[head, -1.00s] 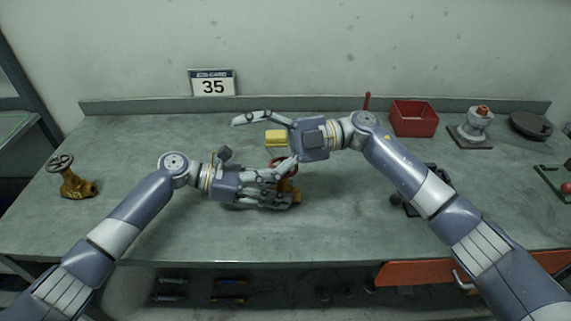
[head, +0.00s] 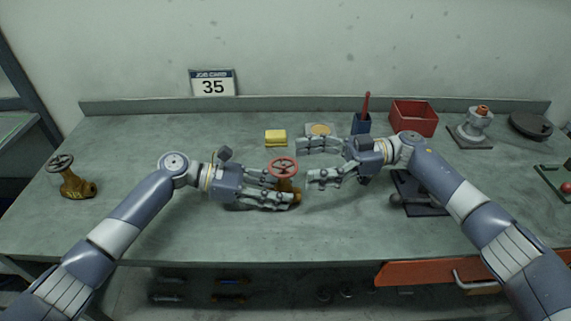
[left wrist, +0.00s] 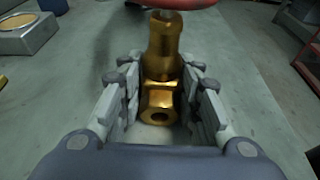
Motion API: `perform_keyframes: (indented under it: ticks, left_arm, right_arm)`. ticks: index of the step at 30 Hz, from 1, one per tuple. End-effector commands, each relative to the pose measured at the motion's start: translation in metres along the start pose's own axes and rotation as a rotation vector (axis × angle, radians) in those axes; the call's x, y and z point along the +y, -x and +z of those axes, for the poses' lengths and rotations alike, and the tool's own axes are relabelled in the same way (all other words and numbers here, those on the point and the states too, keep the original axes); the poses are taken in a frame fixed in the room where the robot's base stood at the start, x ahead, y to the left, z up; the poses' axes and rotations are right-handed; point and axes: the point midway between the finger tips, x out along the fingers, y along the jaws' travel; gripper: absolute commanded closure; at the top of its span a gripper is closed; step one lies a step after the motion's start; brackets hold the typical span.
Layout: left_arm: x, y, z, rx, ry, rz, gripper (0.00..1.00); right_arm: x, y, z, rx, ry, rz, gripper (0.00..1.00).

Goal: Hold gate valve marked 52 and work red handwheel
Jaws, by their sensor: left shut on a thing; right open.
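The gate valve with the red handwheel (head: 283,168) stands upright near the middle of the bench. Its brass body (left wrist: 162,55) shows in the left wrist view between the fingers; no number can be read on it. My left gripper (head: 272,189) is shut on the valve body, below the wheel; it also shows in the left wrist view (left wrist: 162,100). My right gripper (head: 318,163) is open and empty, just right of the handwheel and apart from it. A second brass valve (head: 74,182) with a dark handwheel stands at the far left.
A yellow block (head: 276,137) lies behind the valve. A blue holder (head: 361,124) with a red-handled tool and a red bin (head: 414,118) stand behind my right gripper. The bench's left front is clear.

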Motion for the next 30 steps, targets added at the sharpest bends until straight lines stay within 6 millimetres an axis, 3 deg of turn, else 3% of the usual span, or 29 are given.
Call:
perform_keyframes:
  ticks: [3,9,21,27,30]
  left_arm:
    - [0.0,0.0,0.001,-0.002,-0.001,0.001,0.82]
    - [0.0,0.0,0.001,-0.002,-0.001,0.001,0.82]
    - [0.001,0.0,0.001,-0.002,-0.001,0.001,0.82]
    - [0.001,0.0,0.001,-0.002,-0.001,0.001,0.82]
    - [0.0,0.0,0.001,-0.002,-0.002,0.001,0.82]
  right_arm:
    - [0.0,-0.024,-0.001,0.002,0.001,-0.003,0.26]
    - [0.0,-0.048,0.0,0.001,0.001,-0.001,0.26]
    - [0.0,-0.055,0.0,0.0,0.001,0.001,0.26]
    - [0.0,-0.055,0.0,0.0,0.001,0.001,0.71]
    - [0.0,-0.055,0.0,0.0,0.001,0.001,0.72]
